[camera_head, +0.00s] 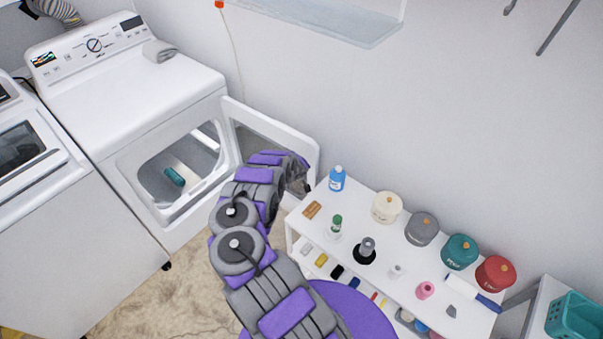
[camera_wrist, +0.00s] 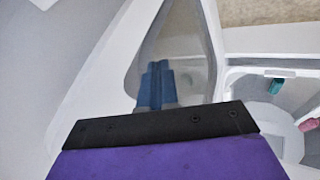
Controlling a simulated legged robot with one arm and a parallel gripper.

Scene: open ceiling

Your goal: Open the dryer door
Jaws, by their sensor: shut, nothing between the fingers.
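The white dryer (camera_head: 150,100) stands at the back left with its round-cornered opening exposed. Its door (camera_head: 232,112) stands wide open, swung out to the right toward the wall. The door's window frame (camera_wrist: 112,62) and the dryer opening (camera_wrist: 232,82) also show in the wrist view. My arm reaches in front of the door and hides part of it. My gripper (camera_wrist: 157,85) is shut and empty, its blue fingers in front of the door window. In the head view its end is mostly hidden behind my arm, so contact with the door cannot be told.
A teal item (camera_head: 174,176) lies inside the drum; a pink item (camera_wrist: 308,125) shows there too. A white shelf table (camera_head: 350,275) with bottles and several canisters stands close right of the door. A washer (camera_head: 50,220) stands left. Bare floor (camera_head: 130,300) lies before the dryer.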

